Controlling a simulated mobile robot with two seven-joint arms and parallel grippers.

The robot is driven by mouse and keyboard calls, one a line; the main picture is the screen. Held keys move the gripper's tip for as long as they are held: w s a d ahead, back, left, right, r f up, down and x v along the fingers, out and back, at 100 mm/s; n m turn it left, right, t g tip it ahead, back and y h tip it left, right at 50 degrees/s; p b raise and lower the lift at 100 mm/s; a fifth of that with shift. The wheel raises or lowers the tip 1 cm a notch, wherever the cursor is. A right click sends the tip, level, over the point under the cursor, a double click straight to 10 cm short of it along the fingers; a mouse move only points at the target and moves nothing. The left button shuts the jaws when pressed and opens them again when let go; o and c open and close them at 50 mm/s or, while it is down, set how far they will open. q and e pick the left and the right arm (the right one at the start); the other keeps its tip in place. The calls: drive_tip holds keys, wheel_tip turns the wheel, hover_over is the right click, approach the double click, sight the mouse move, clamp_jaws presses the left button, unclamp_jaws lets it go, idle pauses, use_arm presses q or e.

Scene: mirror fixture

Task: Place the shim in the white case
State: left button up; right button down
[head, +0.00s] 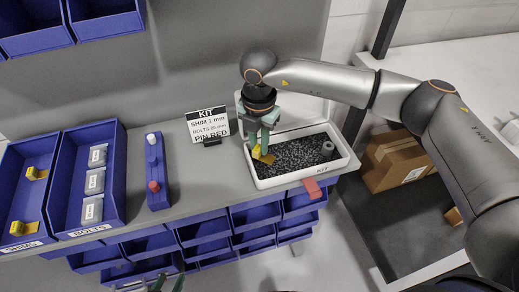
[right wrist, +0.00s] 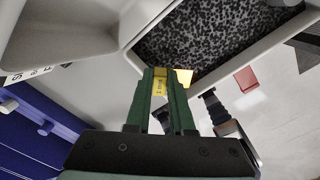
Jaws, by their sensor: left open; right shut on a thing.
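The white case (head: 262,184) stands open on the grey bench, with dark speckled foam (head: 295,154) inside and a KIT label on its front. My right gripper (head: 262,146) is over the left part of the case, shut on a yellow shim (head: 264,157). In the right wrist view the shim (right wrist: 160,86) shows between the green fingers, over the case's edge and foam (right wrist: 205,38). I cannot tell whether the shim touches the foam. My left gripper (head: 167,284) shows only its fingertips at the bottom edge, open and apart from the case.
A grey cylinder (head: 327,148) stands in the case's right end. A red tab (head: 312,187) is at its front. Left are a KIT sign (head: 208,125), a blue pin holder (head: 157,180), a bolts bin (head: 122,190) and a shims bin (head: 50,176) with yellow shims.

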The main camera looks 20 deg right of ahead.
sight(259, 144)
drive_tip(key=shift+w+d+f, duration=0.1)
drive_tip(key=shift+w+f, duration=0.05)
drive_tip(key=shift+f, duration=0.15)
drive_tip(key=shift+w+f, duration=0.1)
drive_tip(key=shift+f, duration=1.5)
drive_tip(key=shift+f, duration=0.15)
drive_tip(key=c, duration=1.1)
unclamp_jaws()
wheel_tip(259, 144, up, 12)
drive_tip(key=shift+r, duration=0.2)
